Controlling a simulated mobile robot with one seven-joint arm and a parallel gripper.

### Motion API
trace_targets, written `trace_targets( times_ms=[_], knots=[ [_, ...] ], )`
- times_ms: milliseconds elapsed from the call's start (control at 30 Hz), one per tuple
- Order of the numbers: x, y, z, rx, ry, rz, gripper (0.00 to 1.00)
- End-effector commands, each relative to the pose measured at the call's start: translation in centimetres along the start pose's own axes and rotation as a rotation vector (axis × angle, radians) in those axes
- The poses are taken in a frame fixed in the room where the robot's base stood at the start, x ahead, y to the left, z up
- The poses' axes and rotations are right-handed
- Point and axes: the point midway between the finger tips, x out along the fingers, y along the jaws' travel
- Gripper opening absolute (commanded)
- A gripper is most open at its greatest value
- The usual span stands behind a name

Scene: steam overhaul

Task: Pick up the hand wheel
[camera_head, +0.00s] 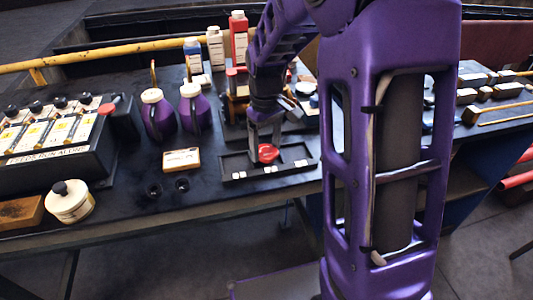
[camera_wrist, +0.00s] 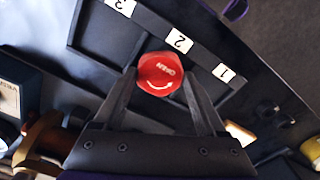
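The hand wheel is a small red knob (camera_wrist: 160,74) marked OPEN with a curved arrow. In the head view the red wheel (camera_head: 267,153) is at the shallow black tray (camera_head: 240,180) with numbered white labels. My gripper (camera_wrist: 160,80) is right over it, pointing down. Its two dark fingers are on either side of the wheel, their tips close to its edges. Whether they press on it or leave a slim gap does not show. In the head view my gripper (camera_head: 265,146) partly hides the wheel's back.
Two purple bottles (camera_head: 192,108) stand left of the tray, with a small labelled block (camera_head: 181,160) in front of them. Taller bottles (camera_head: 239,38) stand behind. A dark rack (camera_head: 60,150) and a cream jar (camera_head: 70,203) are at the left. The table front near the tray is clear.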

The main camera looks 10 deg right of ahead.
Motion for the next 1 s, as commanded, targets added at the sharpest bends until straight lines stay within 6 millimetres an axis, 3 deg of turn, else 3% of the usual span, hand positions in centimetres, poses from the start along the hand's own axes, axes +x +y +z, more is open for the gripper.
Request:
trace_targets(
  times_ms=[33,333,667,1000],
  knots=[
    [0.0,0.0,0.0,0.0,0.0,0.0,0.53],
    [0.0,0.0,0.0,0.0,0.0,0.0,0.0],
    [-0.9,0.0,-0.1,0.0,0.002,0.001,0.0],
    [-7.5,0.0,-0.1,0.0,0.005,0.002,0.0]
  ],
)
